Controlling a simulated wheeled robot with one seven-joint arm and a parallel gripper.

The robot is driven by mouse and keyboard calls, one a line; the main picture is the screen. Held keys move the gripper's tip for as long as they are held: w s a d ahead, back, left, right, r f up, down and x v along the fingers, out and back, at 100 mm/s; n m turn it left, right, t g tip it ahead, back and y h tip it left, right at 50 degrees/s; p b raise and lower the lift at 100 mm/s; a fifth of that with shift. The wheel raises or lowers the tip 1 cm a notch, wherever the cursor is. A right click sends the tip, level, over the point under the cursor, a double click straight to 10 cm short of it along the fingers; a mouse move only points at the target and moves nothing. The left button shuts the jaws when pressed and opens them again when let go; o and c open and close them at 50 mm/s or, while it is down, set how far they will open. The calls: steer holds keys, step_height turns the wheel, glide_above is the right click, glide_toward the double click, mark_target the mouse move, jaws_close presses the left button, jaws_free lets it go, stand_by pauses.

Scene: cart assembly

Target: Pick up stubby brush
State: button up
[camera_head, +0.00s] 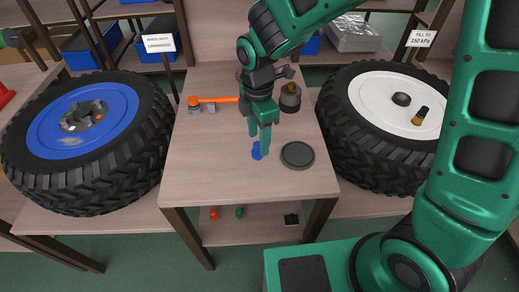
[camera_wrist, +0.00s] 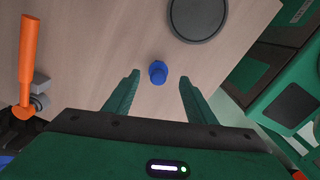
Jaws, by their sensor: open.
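A small blue piece (camera_head: 257,151), which I take to be the stubby brush, stands on the wooden table (camera_head: 190,173) left of a dark round disc. In the wrist view the blue piece (camera_wrist: 158,72) lies between and just beyond the fingertips, with clear space on both sides. My gripper (camera_head: 258,151) points down at it, with its green fingers open and empty. In the wrist view my gripper (camera_wrist: 158,78) shows both fingers spread wide. The head view shows one finger partly over the blue piece, and bristles cannot be made out.
The dark disc (camera_head: 297,155) lies close to the right of the blue piece. An orange-handled tool (camera_head: 215,100) and a grey weight-like part (camera_head: 290,97) are farther back. Large tyres with a blue wheel (camera_head: 84,120) and white wheel (camera_head: 385,113) flank the table. The table's front left is clear.

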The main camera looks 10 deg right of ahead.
mark_target(257, 143)
steer(key=shift+w+a+f, duration=0.1)
steer(key=shift+a+f, duration=0.05)
steer(key=shift+f, duration=2.4)
steer(key=c, duration=1.1)
